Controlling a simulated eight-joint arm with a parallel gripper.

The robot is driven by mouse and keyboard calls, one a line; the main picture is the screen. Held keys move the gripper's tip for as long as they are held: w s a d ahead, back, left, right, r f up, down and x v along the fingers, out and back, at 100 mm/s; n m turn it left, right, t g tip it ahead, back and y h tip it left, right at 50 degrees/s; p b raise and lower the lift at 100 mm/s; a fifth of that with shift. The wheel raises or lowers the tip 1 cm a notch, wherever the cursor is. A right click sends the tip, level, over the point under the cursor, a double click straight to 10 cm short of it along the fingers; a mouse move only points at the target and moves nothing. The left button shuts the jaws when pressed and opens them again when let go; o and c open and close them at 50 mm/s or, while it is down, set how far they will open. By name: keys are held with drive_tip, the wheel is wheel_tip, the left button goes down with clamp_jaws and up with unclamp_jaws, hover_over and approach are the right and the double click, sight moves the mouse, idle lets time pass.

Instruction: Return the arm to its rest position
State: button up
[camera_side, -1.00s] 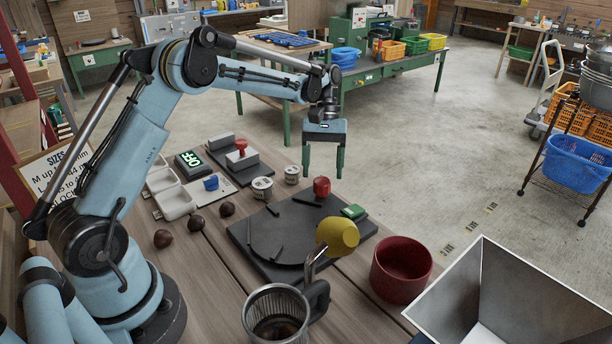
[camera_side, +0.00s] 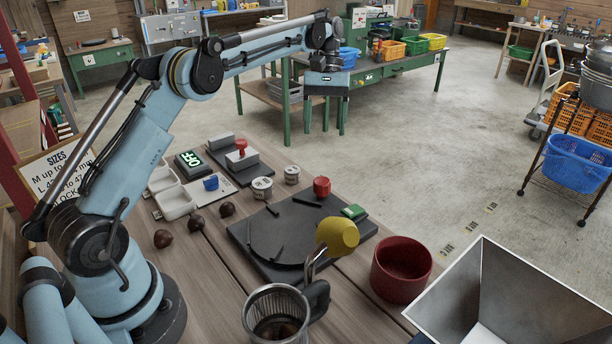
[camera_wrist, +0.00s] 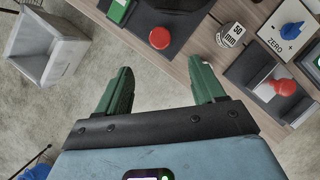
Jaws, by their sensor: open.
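My gripper (camera_side: 317,117) hangs in the side view with its two green fingers pointing down, past the far edge of the wooden table and above its height. The fingers are apart with nothing between them. In the wrist view my gripper (camera_wrist: 160,88) also shows open and empty, its fingers well apart. My arm reaches up and out from its base at the left.
A metal hopper (camera_side: 530,290) stands at right. The air around my gripper is clear.

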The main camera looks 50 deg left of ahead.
drive_tip(key=s+d+r+m+t+y, duration=0.2)
drive_tip(key=s+d+r+m+t, duration=0.25)
drive_tip(key=s+d, duration=0.2)
drive_tip(key=s+d+f+m+t, duration=0.1)
drive_tip(key=s+f+m+t, duration=0.1)
drive_tip(key=s, duration=0.4)
drive_tip(key=s+d+f+m+t+y, duration=0.1)
drive_tip(key=s+f+m+t, duration=0.1)
drive_tip(key=s, duration=0.4)
wheel_tip(320, 180, down, 2)
drive_tip(key=shift+s+d+m+t, duration=0.25)
drive_tip(key=shift+d+m+t, duration=0.15)
drive_tip(key=shift+t, duration=0.45)
